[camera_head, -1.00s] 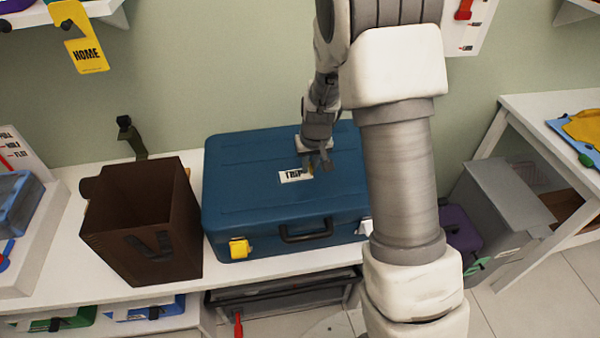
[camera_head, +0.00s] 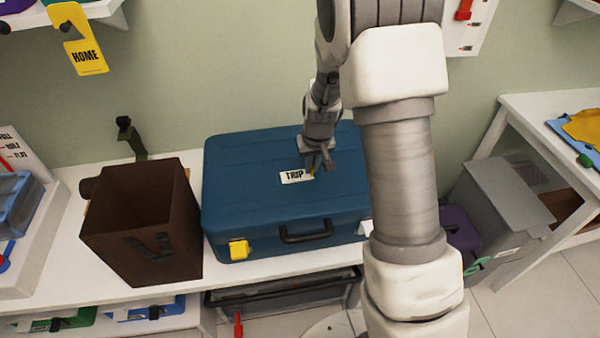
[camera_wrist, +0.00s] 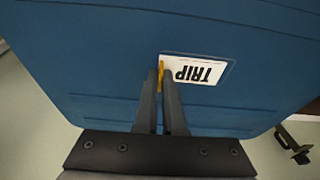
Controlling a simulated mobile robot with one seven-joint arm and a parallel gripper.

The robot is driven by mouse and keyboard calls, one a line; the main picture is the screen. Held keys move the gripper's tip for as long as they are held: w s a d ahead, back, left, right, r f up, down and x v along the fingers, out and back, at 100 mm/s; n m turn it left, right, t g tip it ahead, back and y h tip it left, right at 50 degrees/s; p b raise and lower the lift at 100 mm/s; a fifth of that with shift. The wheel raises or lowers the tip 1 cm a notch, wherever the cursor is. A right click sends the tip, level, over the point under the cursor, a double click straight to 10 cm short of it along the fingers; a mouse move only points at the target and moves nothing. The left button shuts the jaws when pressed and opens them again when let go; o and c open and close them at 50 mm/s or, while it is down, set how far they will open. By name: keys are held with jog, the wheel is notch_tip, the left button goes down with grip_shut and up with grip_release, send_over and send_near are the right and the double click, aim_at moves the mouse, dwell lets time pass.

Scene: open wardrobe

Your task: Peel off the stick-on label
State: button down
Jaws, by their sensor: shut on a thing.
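A white label (camera_head: 292,177) reading "TRIP" lies on the lid of a blue suitcase (camera_head: 245,200). In the wrist view the label (camera_wrist: 205,72) appears flat on the blue surface, with a small yellow tab (camera_wrist: 161,76) at its left end. My gripper (camera_head: 317,170) is over the lid at the label's right end. In the wrist view my gripper (camera_wrist: 163,80) has its fingertips close together on the yellow tab. The exact contact between fingertips and tab is partly hidden by the fingers.
The suitcase rests on a white bench (camera_head: 70,265). A brown open-topped bin (camera_head: 150,235) stands just left of it. A grey box (camera_head: 500,195) and a purple item (camera_head: 462,230) are at the right. A yellow HOME tag (camera_head: 80,45) hangs at upper left.

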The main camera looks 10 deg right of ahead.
jog(key=shift+s+r, duration=0.1)
jog(key=shift+a+r, duration=0.1)
jog(key=shift+r, duration=0.2)
jog(key=shift+a+r+p, duration=0.1)
jog(key=shift+r+p, duration=0.25)
jog(key=shift+p, duration=0.05)
jog(key=shift+r+p, duration=0.35)
jog(key=shift+r, duration=0.2)
dwell(0.5)
jog(key=shift+w+p+v, duration=0.2)
jog(key=shift+p+v, duration=0.35)
jog(key=shift+v, duration=0.25)
jog(key=shift+w+p+v, duration=0.2)
jog(key=shift+p+v, duration=0.3)
jog(key=shift+v, duration=0.25)
jog(key=shift+w+p+v, duration=0.15)
jog(key=shift+p+v, duration=0.4)
jog(key=shift+v, duration=0.25)
jog(key=shift+w+r, duration=0.1)
